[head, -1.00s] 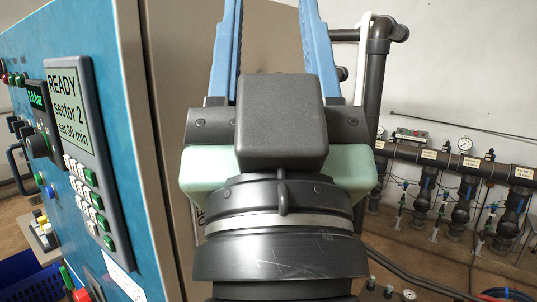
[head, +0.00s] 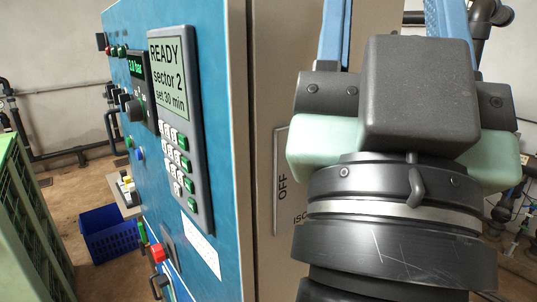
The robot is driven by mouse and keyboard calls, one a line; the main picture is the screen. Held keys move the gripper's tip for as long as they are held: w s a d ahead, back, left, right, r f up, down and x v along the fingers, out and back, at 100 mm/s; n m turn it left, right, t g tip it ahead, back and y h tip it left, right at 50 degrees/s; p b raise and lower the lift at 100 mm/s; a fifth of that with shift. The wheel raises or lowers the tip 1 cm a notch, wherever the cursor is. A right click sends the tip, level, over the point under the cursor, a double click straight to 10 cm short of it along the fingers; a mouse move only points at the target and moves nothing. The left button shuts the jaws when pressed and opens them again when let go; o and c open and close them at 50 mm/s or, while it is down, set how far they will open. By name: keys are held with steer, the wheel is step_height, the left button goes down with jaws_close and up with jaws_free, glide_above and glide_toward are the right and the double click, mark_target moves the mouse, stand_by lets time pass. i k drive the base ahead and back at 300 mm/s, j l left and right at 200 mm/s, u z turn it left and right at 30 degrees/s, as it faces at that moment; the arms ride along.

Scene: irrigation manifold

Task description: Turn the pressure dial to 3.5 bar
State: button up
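The pressure dial (head: 133,109) is a dark round knob on the blue front of the control cabinet, seen at a steep angle. Above it, a small black display (head: 136,68) shows green digits with "bar"; they look like 3.0 but are too small to be sure. My gripper (head: 390,15) is at the upper right, in front of the tan cabinet side and well to the right of the dial. Its two blue fingers stand apart with nothing visible between them. Their tips are cut off by the top edge.
A grey keypad panel (head: 206,190) with a "READY sector 2 set 30 min" screen stands beside the dial. A red button (head: 157,253) sits lower down. A blue crate (head: 108,236) is on the floor and a green crate (head: 25,230) at left. Floor shows between them.

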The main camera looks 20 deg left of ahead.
mark_target(135, 109)
steer(key=i+j, duration=0.1)
steer(key=j, duration=1.55)
steer(key=i, duration=0.05)
